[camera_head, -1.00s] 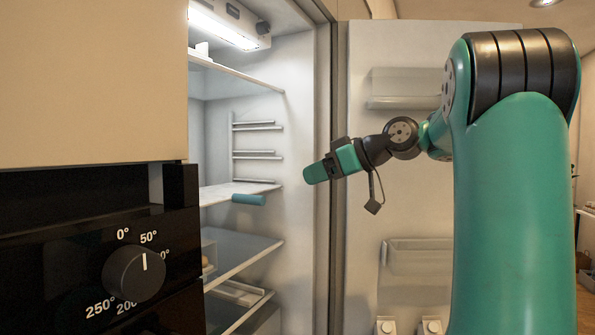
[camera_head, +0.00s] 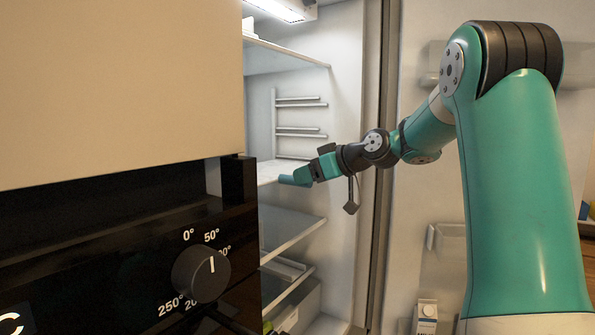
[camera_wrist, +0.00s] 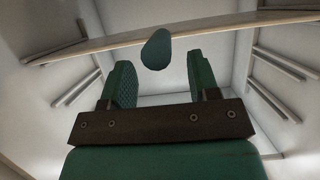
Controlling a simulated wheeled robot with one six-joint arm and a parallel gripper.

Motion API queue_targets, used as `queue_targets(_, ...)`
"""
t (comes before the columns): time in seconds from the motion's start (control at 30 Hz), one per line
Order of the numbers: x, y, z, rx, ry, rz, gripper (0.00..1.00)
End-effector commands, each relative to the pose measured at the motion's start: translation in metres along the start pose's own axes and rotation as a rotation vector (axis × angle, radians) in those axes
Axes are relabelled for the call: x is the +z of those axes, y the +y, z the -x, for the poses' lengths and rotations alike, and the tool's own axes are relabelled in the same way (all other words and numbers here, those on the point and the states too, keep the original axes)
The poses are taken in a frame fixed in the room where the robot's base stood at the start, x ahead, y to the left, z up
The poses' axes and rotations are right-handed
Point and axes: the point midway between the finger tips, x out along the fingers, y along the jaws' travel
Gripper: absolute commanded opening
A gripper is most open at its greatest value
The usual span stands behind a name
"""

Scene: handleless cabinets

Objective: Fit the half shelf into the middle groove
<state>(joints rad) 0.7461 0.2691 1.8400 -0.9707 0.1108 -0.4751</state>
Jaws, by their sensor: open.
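The half shelf (camera_head: 268,171) is a pale plate inside the open fridge, with a teal grip (camera_head: 287,180) on its front edge. The wrist view shows the shelf (camera_wrist: 95,44) nearly edge-on, with the rounded grip (camera_wrist: 157,50) pointing at me. My gripper (camera_head: 306,175) is at the grip. Its two fingers are apart, one on each side of the grip, with gaps visible. The side-wall rails, in pairs, form the grooves (camera_head: 300,130); the wrist view shows rails on both walls. I cannot tell whether the shelf's edges sit in a groove.
An upper shelf (camera_head: 285,54) is above and a glass shelf (camera_head: 292,238) below. The oven front with its dial (camera_head: 201,271) stands close on the left. The open fridge door (camera_head: 420,190) is on the right, with a carton (camera_head: 427,312) low in it.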

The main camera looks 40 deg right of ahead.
Motion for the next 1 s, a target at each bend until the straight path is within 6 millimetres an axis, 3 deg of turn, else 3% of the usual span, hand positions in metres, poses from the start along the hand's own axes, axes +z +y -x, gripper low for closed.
queue_targets(0.23, -0.002, -0.002, -0.031, -0.003, 0.000, 0.001, 0.55)
queue_targets(0.6, 0.000, -0.001, -0.038, -0.001, 0.000, 0.002, 0.55)
queue_targets(0.67, 0.000, -0.001, -0.038, -0.001, 0.000, 0.002, 0.46)
queue_targets(0.87, 0.000, -0.001, -0.038, -0.001, 0.000, 0.001, 0.00)
queue_targets(0.9, 0.000, -0.001, -0.038, -0.001, 0.000, 0.001, 0.00)
queue_targets(0.93, 0.000, -0.001, -0.038, -0.001, 0.000, 0.001, 0.18)
queue_targets(1.0, 0.000, -0.001, -0.038, -0.001, 0.000, 0.001, 0.02)
